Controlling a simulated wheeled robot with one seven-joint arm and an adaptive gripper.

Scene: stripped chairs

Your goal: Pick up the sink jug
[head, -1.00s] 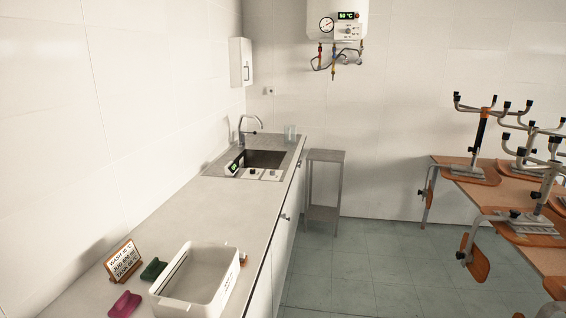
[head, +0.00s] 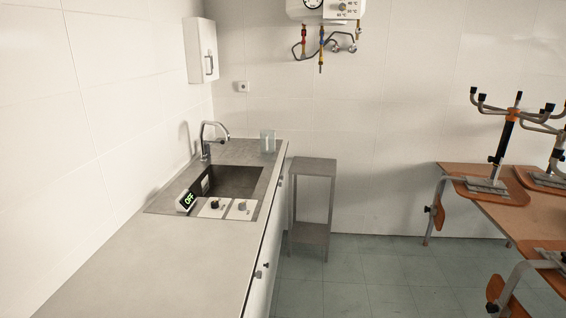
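The sink jug (head: 268,141) is a small clear, greyish vessel. It stands upright at the far end of the counter, behind the sink basin (head: 228,181) and to the right of the tap (head: 208,140). Nothing touches it that I can see. My gripper is not in the head view, so its state does not show.
A grey counter (head: 150,255) runs along the left wall, its near part bare. A metal stand (head: 313,166) is right of the counter. Tables (head: 500,195) with upturned chairs stand right; floor between is clear.

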